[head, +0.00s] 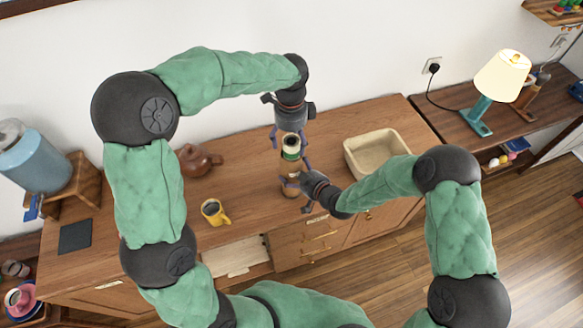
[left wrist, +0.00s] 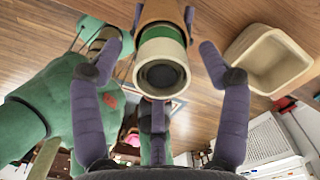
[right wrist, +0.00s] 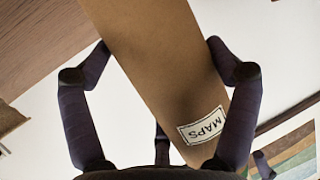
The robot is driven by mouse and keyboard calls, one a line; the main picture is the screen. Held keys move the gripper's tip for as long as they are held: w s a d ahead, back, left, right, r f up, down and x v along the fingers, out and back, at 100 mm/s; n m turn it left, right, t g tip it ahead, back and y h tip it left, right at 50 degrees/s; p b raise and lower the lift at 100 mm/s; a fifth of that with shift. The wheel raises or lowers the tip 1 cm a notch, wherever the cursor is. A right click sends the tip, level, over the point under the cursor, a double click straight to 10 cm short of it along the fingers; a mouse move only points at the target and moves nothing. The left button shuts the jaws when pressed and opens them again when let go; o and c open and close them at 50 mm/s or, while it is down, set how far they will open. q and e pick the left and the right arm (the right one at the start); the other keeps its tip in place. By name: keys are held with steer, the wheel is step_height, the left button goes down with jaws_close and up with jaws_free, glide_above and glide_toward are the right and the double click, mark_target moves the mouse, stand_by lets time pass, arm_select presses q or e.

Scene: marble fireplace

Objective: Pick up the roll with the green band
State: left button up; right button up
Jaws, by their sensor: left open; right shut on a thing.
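The roll with the green band (head: 291,155) is a brown cardboard tube held above the wooden cabinet. Its dark hollow end and green band (left wrist: 161,33) face the camera in the left wrist view. In the right wrist view its brown body (right wrist: 160,60) carries a MAPS label. My right gripper (head: 291,182) is shut on the roll's lower part. My left gripper (head: 290,139) is open at the roll's banded end, with its fingers spread on either side and gaps visible in the left wrist view.
The wooden cabinet (head: 130,232) bears a brown teapot (head: 198,160), a yellow mug (head: 214,212) and a dark flat square (head: 75,236). A cream bin (head: 374,153) stands to the right of the roll. A lamp (head: 502,76) stands on the right side table.

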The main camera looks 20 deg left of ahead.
arm_select(q)
step_height(320, 180, down, 2)
jaws_close()
stand_by(0.4)
steer(key=shift+r, duration=0.15)
step_height(320, 180, up, 28)
stand_by(0.3)
